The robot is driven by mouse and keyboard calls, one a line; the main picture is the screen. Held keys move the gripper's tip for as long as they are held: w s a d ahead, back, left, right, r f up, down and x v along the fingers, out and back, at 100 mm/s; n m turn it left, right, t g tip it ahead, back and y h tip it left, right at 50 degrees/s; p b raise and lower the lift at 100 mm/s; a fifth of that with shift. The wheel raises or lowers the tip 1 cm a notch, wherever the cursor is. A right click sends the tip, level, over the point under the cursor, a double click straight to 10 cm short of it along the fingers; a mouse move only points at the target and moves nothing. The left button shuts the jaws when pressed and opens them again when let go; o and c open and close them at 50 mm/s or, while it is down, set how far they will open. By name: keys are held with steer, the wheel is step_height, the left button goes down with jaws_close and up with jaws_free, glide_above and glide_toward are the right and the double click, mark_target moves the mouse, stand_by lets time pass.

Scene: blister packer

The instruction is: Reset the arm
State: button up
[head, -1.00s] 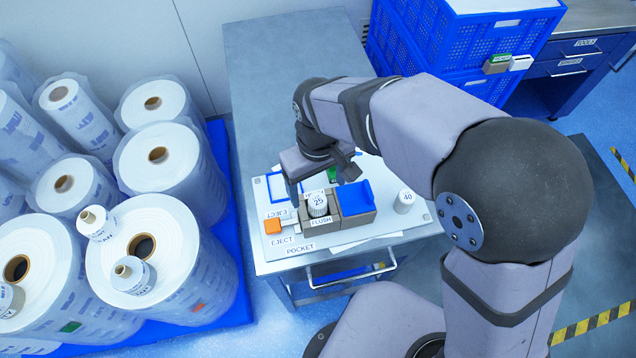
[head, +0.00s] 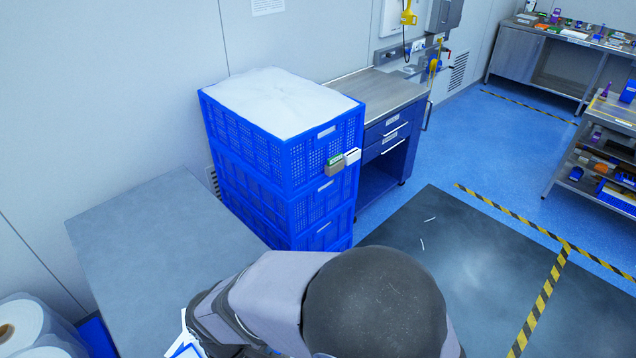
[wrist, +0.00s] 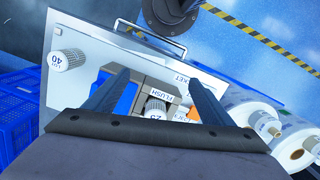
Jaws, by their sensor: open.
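My gripper (wrist: 158,76) is open in the wrist view, its two dark fingers spread above the white board (wrist: 75,36), with nothing seen between their tips. A white cylinder marked 40 (wrist: 67,59) stands on the board to the left. In the head view my arm covers most of the board, and the gripper is hidden.
A grey metal table (head: 140,240) is bare behind the board. Stacked blue crates (head: 285,160) stand on its right, with a drawer bench (head: 385,100) beyond. White film rolls (head: 35,325) stand at the lower left.

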steer(key=w+d+m+b, duration=0.2)
steer(key=d+m, duration=0.4)
steer(key=d, duration=0.8)
steer(key=w+d+m+y+b, duration=0.1)
steer(key=d+m, duration=0.5)
steer(key=d, duration=0.8)
steer(key=shift+w+r+t+b, duration=0.15)
steer(key=shift+w+t+b, duration=0.25)
steer(key=shift+w, duration=0.85)
